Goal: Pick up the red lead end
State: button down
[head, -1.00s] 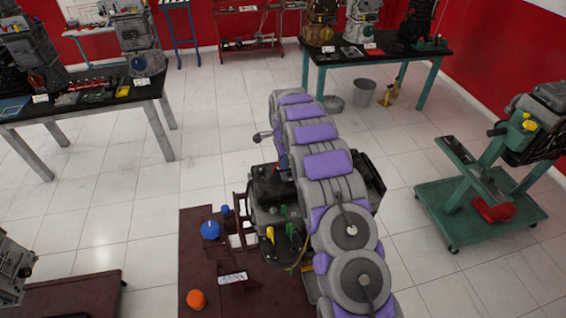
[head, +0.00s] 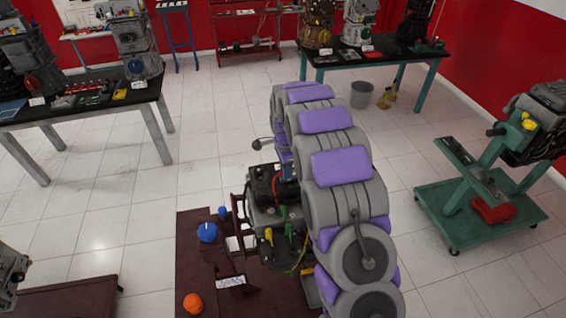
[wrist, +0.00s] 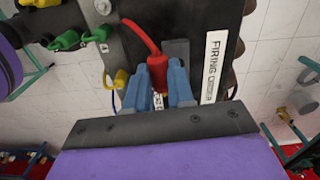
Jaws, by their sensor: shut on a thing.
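The red lead end (wrist: 157,73) is a red plug with a red cable (wrist: 138,35) curving up and left from it in the wrist view. My gripper (wrist: 158,88) has two blue fingers, one on each side of the plug, and is shut on it. The plug's lower end is hidden by the fingers and the wrist. Behind it is a dark panel with a white "FIRING ORDER" label (wrist: 214,66). In the head view my arm hides most of the gripper; the dark engine trainer (head: 262,215) stands beside it.
Yellow (wrist: 121,79) and green (wrist: 98,35) lead ends are left of the gripper in the wrist view. A maroon stand (head: 200,265) holds a blue knob (head: 207,232) and an orange one (head: 193,303). A green wheeled stand (head: 480,215) is at right. Tiled floor between is clear.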

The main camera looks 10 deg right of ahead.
jog(key=s+b, duration=0.1)
jog(key=s, duration=0.7)
jog(key=shift+s+a+r, duration=0.15)
jog(key=shift+s+r, duration=0.1)
jog(key=shift+r, duration=0.1)
jog(key=s+a+b, duration=0.3)
jog(key=s+a, duration=0.9)
jog(key=s, duration=0.1)
jog(key=shift+s+a, duration=0.25)
jog(key=shift+s, duration=0.15)
dwell(0.6)
jog(key=shift+f, duration=0.1)
notch_tip(320, 180, down, 6)
jog(key=shift+r+b, duration=0.1)
jog(key=shift+b, duration=1)
dwell(0.3)
